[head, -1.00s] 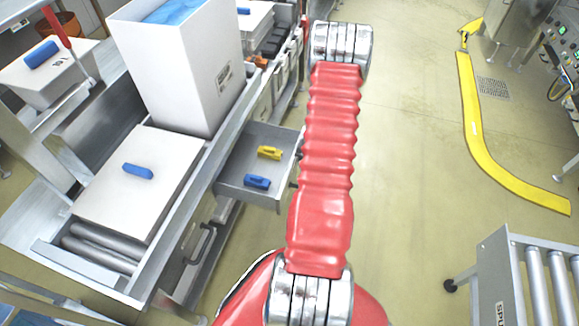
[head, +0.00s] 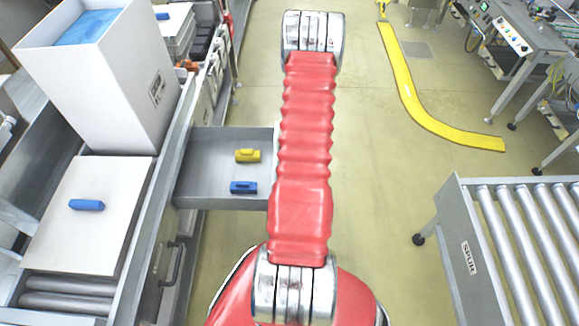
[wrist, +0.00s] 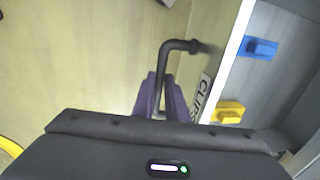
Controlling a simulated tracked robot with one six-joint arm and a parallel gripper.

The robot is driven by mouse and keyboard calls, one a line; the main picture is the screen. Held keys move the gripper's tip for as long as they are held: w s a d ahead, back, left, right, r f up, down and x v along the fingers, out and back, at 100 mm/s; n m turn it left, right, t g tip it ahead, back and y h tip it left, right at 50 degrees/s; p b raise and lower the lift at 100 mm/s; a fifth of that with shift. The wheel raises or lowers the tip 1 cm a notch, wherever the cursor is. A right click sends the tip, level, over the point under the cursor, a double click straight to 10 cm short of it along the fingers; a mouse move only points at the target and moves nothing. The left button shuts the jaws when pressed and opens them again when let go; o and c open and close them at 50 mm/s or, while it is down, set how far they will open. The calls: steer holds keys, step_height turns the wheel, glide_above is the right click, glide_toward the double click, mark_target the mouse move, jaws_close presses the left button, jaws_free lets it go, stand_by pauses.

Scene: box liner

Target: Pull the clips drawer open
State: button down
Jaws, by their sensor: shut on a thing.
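The clips drawer (head: 190,163) stands pulled out from the bench in the head view, with a yellow clip (head: 247,156) and a blue clip (head: 243,187) inside. In the wrist view its front carries a CLIPS label (wrist: 201,97) and a dark bar handle (wrist: 176,46). My gripper (wrist: 160,108) has its purple fingers shut on the handle. The blue clip (wrist: 259,48) and yellow clip (wrist: 229,112) also show behind the drawer front. In the head view my red arm hides the gripper and handle.
A tall white box (head: 105,80) with a blue liner stands on the bench. A roller conveyor (head: 520,235) stands at right. The floor between is clear.

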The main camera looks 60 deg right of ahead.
steer(key=shift+a, duration=0.15)
steer(key=c, duration=1.8)
jaws_free()
steer(key=shift+o, duration=0.2)
steer(key=shift+r, duration=0.15)
step_height(320, 180, up, 13)
steer(key=s+d, duration=0.1)
steer(key=s, duration=0.1)
steer(key=shift+s+d, duration=0.15)
steer(key=shift+d, duration=0.1)
steer(key=w+a+r+n+t, duration=0.1)
steer(key=a+r+n, duration=0.3)
steer(key=a+r, duration=0.7)
steer(key=w+a+r+n+t, duration=0.1)
steer(key=a+r+n, duration=0.3)
steer(key=a+r, duration=0.7)
steer(key=w+a+r+n+t+h, duration=0.1)
steer(key=a+r+n, duration=0.3)
steer(key=a+r, duration=0.7)
steer(key=w+a, duration=0.1)
steer(key=a, duration=1.2)
steer(key=shift+w+t, duration=0.25)
steer(key=shift+t, duration=0.05)
